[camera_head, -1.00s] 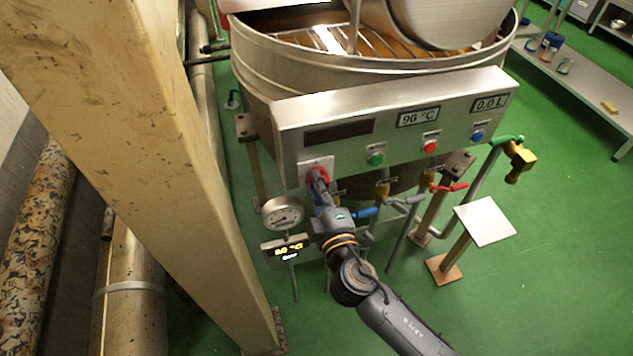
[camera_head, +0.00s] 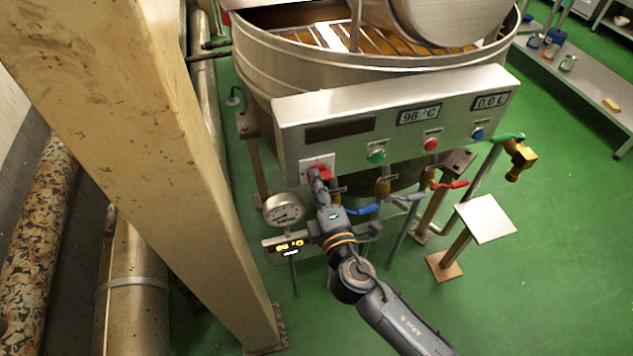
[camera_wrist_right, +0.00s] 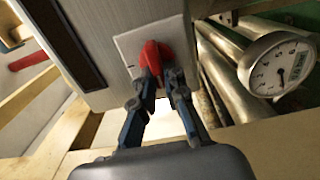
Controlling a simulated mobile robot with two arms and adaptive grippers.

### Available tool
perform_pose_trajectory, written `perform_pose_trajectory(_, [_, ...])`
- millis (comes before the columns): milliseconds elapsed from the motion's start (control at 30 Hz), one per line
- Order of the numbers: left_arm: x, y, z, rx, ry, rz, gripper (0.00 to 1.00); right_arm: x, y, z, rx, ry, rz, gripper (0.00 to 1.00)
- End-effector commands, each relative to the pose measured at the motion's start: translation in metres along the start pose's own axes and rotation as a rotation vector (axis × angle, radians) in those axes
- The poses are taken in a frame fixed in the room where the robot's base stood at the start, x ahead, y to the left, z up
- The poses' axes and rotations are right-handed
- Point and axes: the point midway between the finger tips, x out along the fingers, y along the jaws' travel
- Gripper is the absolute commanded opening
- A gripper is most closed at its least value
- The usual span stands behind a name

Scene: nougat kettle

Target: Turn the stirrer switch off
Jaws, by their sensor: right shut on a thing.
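The stirrer switch is a red knob (camera_head: 322,172) on a pale square plate at the left end of the kettle's control panel (camera_head: 400,125). My right gripper (camera_head: 318,177) reaches up to it from below. In the right wrist view the red knob (camera_wrist_right: 153,55) sits on its plate, and the two fingertips of my right gripper (camera_wrist_right: 160,72) are closed on its lower end. The fingers partly hide the knob. My left gripper is not in view.
A thick beige post (camera_head: 190,170) stands at the left.

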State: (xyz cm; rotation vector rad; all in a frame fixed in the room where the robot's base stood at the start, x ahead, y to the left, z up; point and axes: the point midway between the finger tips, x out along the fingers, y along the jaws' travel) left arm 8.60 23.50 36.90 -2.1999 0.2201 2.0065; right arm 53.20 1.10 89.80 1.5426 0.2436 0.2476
Motion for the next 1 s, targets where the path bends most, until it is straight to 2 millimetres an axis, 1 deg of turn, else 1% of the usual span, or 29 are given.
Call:
perform_pose_trajectory(133, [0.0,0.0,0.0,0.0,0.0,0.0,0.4,0.0,-0.001,0.0,-0.003,0.001,-0.001,0.0])
perform_pose_trajectory(167, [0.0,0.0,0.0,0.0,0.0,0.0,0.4,0.0,-0.001,0.0,-0.003,0.001,-0.001,0.16])
perform_pose_trajectory(200, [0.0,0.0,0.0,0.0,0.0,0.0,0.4,0.0,-0.001,0.0,-0.003,0.001,-0.001,0.24])
perform_pose_trajectory(267, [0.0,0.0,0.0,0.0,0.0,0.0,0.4,0.0,-0.001,0.0,-0.002,0.001,-0.001,0.35])
perform_pose_trajectory(533, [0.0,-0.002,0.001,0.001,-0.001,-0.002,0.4,0.0,-0.001,0.0,-0.001,0.001,-0.001,0.35])
perform_pose_trajectory(667, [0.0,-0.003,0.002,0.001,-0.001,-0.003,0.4,-0.007,-0.001,0.0,-0.001,0.001,-0.002,0.35])
perform_pose_trajectory(767, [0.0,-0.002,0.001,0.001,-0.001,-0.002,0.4,-0.022,-0.002,0.0,0.0,0.001,-0.003,0.35])
perform_pose_trajectory(1000, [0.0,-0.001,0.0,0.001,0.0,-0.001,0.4,-0.074,-0.003,0.0,0.0,0.001,-0.006,0.35])
